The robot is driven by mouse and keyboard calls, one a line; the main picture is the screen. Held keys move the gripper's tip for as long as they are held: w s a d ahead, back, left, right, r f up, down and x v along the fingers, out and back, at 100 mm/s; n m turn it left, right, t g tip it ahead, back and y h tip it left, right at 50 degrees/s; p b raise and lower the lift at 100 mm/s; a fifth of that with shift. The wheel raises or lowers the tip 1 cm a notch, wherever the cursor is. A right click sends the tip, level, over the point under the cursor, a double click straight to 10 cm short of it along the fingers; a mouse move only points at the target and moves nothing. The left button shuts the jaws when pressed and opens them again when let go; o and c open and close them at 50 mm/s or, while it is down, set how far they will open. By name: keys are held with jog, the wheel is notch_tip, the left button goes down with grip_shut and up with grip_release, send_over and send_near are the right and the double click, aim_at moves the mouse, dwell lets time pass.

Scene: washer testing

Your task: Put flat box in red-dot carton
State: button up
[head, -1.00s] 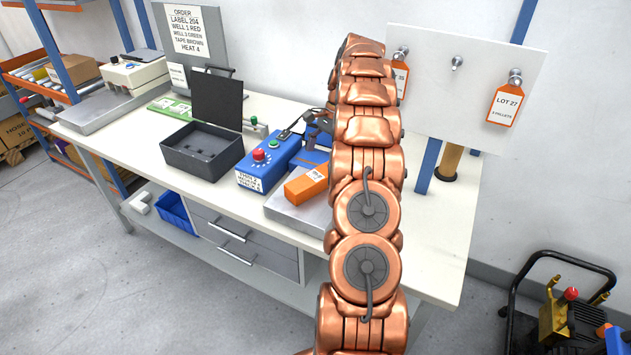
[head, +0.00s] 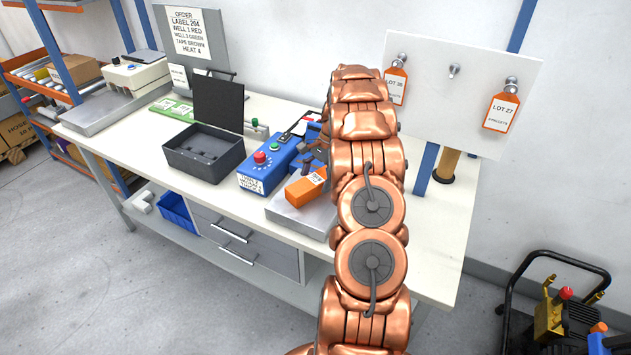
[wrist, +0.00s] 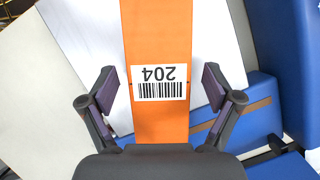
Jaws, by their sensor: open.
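An orange flat box (head: 306,187) lies on a grey metal plate (head: 292,215) at the front of the bench. The wrist view shows the orange flat box (wrist: 155,40) with a white 204 barcode label, upside down in the picture. My gripper (wrist: 160,88) is open, with one finger on each side of the box and a gap at both sides. In the head view my gripper (head: 316,150) is partly hidden by my arm just behind the box. I cannot make out a carton with a red dot.
A blue control box (head: 268,165) with a red button stands left of the orange box. An open dark case (head: 203,155) stands further left. A brown carton (head: 74,69) sits on the far-left shelf. A tag board (head: 455,105) stands behind the bench's right end.

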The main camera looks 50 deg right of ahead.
aim_at(312, 180)
jog(key=shift+f, duration=0.1)
jog(key=shift+c, duration=0.3)
jog(key=c, duration=1.6)
jog(key=shift+r+b, duration=1)
jog(key=shift+r, duration=0.6)
jog(key=shift+s+a+r, duration=0.1)
jog(key=shift+a+r, duration=0.1)
jog(key=shift+s+a+r+b, duration=0.25)
jog(key=shift+s+a+b, duration=0.5)
jog(key=shift+s+a, duration=1.05)
jog(key=shift+s+a+r+b, duration=0.25)
jog(key=shift+s+a+b, duration=0.75)
jog(key=shift+a, duration=1.5)
jog(key=shift+s+a+r+b, duration=0.25)
jog(key=shift+s+a+b, duration=0.3)
jog(key=shift+s+a, duration=1.35)
